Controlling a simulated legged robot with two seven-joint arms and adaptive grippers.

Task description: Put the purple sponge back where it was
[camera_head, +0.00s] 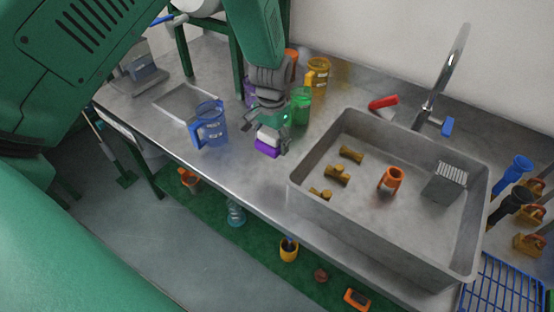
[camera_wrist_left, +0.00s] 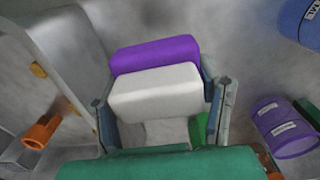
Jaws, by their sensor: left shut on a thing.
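The purple sponge (camera_head: 267,149), with a white layer, is held in my left gripper (camera_head: 271,138) over the counter, just left of the sink. In the left wrist view the sponge (camera_wrist_left: 155,53) shows its purple and white layers between the two fingers of the left gripper (camera_wrist_left: 160,98). The fingers press on its ends. I cannot tell whether the sponge touches the counter. My right gripper is not in view.
The grey sink (camera_head: 340,219) holds yellow pieces, an orange cup (camera_head: 391,179) and a grey ridged block (camera_head: 446,183). A blue mug (camera_head: 209,125), green mug (camera_head: 301,106) and yellow mug (camera_head: 317,74) stand near the gripper. The counter's front left is clear.

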